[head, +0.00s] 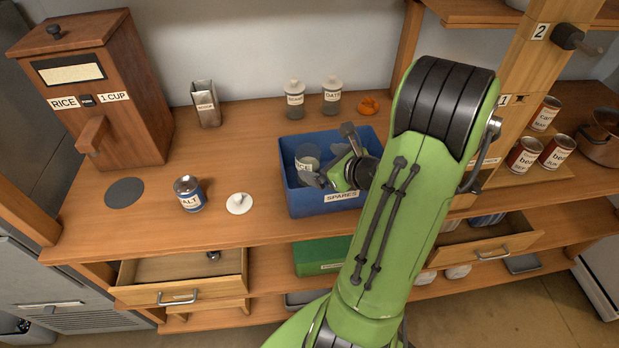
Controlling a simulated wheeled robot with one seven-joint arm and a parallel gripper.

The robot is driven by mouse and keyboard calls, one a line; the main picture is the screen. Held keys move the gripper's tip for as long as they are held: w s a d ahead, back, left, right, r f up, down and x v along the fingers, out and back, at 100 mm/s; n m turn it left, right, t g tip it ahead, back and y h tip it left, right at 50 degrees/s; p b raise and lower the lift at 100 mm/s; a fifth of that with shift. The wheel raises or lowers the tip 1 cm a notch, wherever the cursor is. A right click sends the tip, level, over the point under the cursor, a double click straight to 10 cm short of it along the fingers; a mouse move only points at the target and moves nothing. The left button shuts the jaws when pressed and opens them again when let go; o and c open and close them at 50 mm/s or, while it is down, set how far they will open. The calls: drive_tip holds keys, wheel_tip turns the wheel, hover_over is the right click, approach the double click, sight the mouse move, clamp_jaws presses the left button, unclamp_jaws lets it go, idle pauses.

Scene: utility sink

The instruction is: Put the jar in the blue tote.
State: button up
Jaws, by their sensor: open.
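The blue tote (322,200), labelled SPARES, stands on the wooden counter in the middle of the view. A clear jar (307,158) with a RICE label is inside the tote at its left side, without a lid on top; its lower part is hidden. My gripper (318,181) is open and reaches into the tote from the right, with its fingers just in front of and below the jar. I cannot tell whether they touch it. My arm covers the tote's right side.
A white knobbed lid (239,203) and a SALT can (189,194) are left of the tote. Two lidded jars, BEANS (294,101) and OATS (332,96), and an orange object (369,105) stand behind it. A RICE dispenser (98,95) is far left.

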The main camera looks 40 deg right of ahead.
drive_tip(key=a+r+n+g+y, duration=0.2)
drive_tip(key=a+n, duration=0.7)
drive_tip(key=a+r+n+g+y, duration=0.1)
drive_tip(key=a+r+n+g, duration=0.15)
drive_tip(key=a+n, duration=0.7)
drive_tip(key=s+a+r+n+g+h, duration=0.1)
drive_tip(key=s+a+r+n, duration=0.1)
drive_tip(key=s+n, duration=0.4)
drive_tip(key=s+a+r+n+h, duration=0.1)
drive_tip(key=s+a+r+n, duration=0.1)
drive_tip(key=s+r+n, duration=0.2)
drive_tip(key=s+n, duration=0.3)
drive_tip(key=n, duration=0.3)
drive_tip(key=shift+a+g, duration=0.35)
drive_tip(key=shift+a, duration=0.05)
